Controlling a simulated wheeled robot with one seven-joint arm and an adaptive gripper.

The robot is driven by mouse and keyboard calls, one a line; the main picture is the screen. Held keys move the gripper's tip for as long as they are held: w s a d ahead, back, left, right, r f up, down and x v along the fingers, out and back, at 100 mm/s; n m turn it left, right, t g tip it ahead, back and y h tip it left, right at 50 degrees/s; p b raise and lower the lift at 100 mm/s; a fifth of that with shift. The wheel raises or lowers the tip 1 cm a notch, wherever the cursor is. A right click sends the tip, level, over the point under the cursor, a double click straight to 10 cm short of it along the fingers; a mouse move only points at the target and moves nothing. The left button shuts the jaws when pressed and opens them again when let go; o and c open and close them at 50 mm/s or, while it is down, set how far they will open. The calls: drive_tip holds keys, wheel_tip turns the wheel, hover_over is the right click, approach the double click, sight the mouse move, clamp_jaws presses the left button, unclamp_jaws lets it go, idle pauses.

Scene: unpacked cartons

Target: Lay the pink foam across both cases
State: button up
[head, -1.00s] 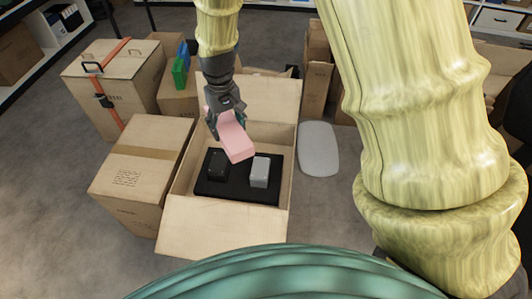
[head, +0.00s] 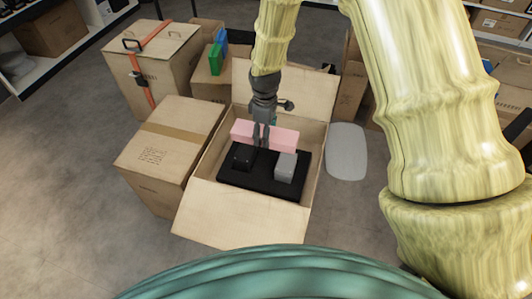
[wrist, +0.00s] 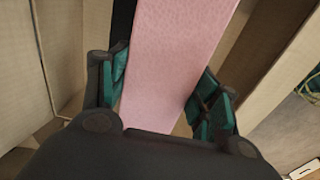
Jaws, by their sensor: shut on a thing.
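The pink foam (head: 283,139) is a long flat block, lying left to right in the head view. My gripper (head: 261,138) is shut on it and holds it in or over the open carton, behind the two cases. In the wrist view the foam (wrist: 178,50) runs between the green-padded fingers. The black case (head: 243,157) stands on the left of a black tray (head: 262,185) in the carton. The grey case (head: 286,167) stands on the right of the tray. Whether the foam touches either case cannot be told. The foam's lower side is hidden.
The open carton (head: 240,212) has its flaps spread. A taped carton (head: 170,140) stands close on its left, and a strapped carton (head: 155,65) behind that. A pale rounded panel (head: 346,152) lies on the floor to the right. Floor at the lower left is clear.

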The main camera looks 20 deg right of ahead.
drive_tip(key=shift+f+b, duration=1.1)
drive_tip(key=shift+f, duration=3.3)
drive_tip(key=shift+f, duration=0.4)
drive_tip(key=o, duration=0.8)
wheel_tip(320, 180, up, 13)
drive_tip(key=p, duration=0.3)
drive_tip(key=shift+f, duration=0.1)
